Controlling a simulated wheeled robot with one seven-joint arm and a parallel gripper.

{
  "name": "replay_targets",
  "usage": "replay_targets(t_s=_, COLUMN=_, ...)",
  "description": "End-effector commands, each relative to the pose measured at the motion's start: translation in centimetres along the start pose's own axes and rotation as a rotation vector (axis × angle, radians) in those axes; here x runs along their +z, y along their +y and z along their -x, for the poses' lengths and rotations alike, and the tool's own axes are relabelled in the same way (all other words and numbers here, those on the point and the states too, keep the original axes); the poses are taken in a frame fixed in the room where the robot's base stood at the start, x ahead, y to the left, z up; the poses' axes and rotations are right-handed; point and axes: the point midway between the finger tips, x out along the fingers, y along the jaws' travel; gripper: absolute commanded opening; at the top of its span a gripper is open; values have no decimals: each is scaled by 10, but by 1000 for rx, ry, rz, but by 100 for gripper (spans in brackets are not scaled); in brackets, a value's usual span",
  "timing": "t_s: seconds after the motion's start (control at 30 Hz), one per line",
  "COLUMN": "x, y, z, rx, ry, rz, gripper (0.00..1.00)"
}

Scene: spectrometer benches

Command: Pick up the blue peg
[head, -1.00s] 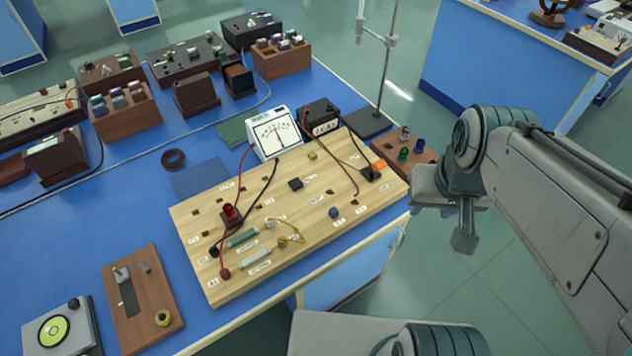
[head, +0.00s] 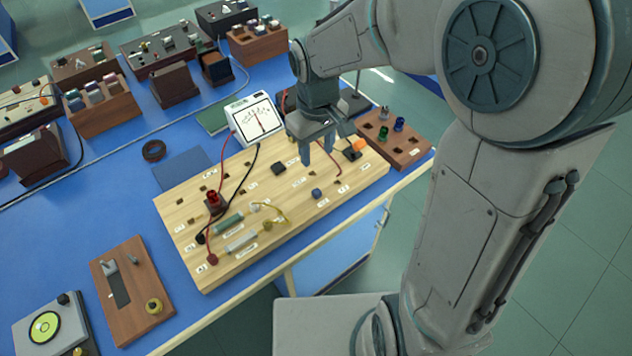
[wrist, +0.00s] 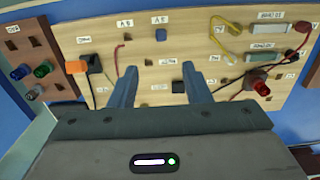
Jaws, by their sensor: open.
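A blue round-topped peg (head: 398,124) stands in the small brown rack (head: 415,150) at the board's right end, near a green peg (head: 383,132). In the wrist view the blue peg (wrist: 20,72) is at the far left, beside the green one (wrist: 42,69). A small blue block (head: 317,193) sits on the wooden board; it also shows in the wrist view (wrist: 161,34). My gripper (head: 318,152) is open and empty above the board, left of the rack. In the wrist view, the blue block appears beyond the gap between my fingertips (wrist: 159,70).
The wooden board (head: 215,262) carries wires, a red lamp (head: 214,199) and resistors. A white meter (head: 254,118) stands behind it, close to my gripper. An orange piece (head: 360,144) lies between my gripper and the rack. The floor right of the bench is open.

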Motion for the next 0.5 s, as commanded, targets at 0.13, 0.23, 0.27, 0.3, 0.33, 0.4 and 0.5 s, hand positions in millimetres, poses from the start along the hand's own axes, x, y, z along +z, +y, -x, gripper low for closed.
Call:
replay_targets(t_s=0.13, x=0, y=-1, z=-24, rx=-3, ry=-7, rz=4, gripper=44)
replay_targets(t_s=0.23, x=0, y=-1, z=-45, rx=-4, ry=-7, rz=4, gripper=44)
replay_targets(t_s=0.27, x=0, y=-1, z=-51, rx=-4, ry=-7, rz=4, gripper=44)
replay_targets(t_s=0.3, x=1, y=-1, z=-59, rx=-4, ry=-7, rz=4, gripper=44)
replay_targets(t_s=0.33, x=0, y=-1, z=-64, rx=-3, ry=-6, rz=4, gripper=44)
replay_targets(t_s=0.4, x=0, y=-1, z=-73, rx=-3, ry=-4, rz=4, gripper=44)
replay_targets(t_s=0.5, x=0, y=-1, z=-81, rx=-1, ry=-3, rz=3, gripper=44)
